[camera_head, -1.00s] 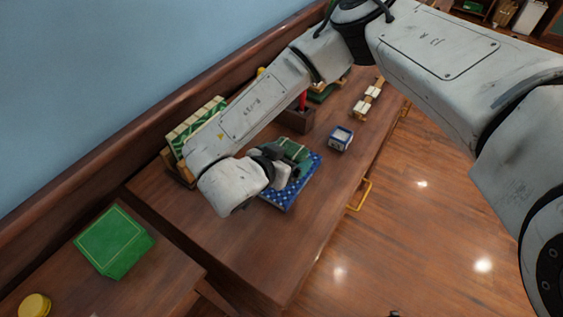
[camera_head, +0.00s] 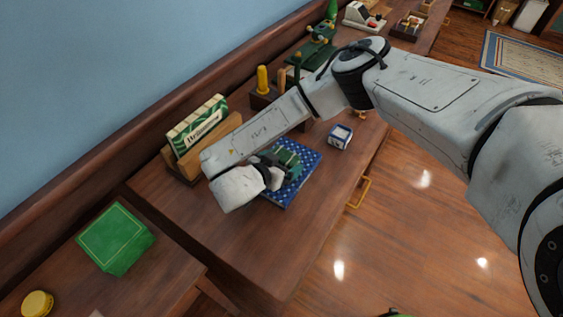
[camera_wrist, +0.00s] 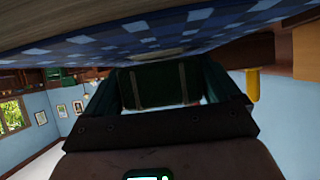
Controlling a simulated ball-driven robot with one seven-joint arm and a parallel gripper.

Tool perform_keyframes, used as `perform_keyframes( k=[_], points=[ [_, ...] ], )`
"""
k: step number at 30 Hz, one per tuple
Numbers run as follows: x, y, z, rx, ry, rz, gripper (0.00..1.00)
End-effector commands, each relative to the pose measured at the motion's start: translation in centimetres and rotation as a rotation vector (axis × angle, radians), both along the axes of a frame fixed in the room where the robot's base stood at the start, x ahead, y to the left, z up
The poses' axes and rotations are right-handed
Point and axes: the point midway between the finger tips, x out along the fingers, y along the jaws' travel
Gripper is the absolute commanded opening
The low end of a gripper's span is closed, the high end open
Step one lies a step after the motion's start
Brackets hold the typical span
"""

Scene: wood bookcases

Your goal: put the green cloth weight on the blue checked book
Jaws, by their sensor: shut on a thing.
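The blue checked book (camera_head: 304,176) lies flat on the wooden desk in the head view. It also fills the top of the wrist view (camera_wrist: 200,35), which is upside down. The green cloth weight (camera_head: 289,157) is over the book. In the wrist view the weight (camera_wrist: 160,85) is a dark green block with two paler bands, between the fingers. My gripper (camera_head: 281,170) is shut on it, and my wrist partly hides it in the head view. The weight is at or very near the book's surface; I cannot tell whether they touch.
A small blue and white box (camera_head: 340,137) stands right of the book. A rack with a green patterned sign (camera_head: 200,130) stands by the wall. A yellow cylinder (camera_head: 262,79) stands farther back. A green box (camera_head: 115,239) sits on the nearer surface. The desk's front is clear.

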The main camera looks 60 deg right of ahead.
Motion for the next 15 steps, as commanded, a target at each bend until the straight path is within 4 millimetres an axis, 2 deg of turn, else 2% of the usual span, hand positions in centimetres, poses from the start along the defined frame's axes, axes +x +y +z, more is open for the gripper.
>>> perform_keyframes(
  k=[15],
  points=[
    [0.0, 0.0, -1.4, 0.003, -0.001, 0.000, 0.28]
  ],
)
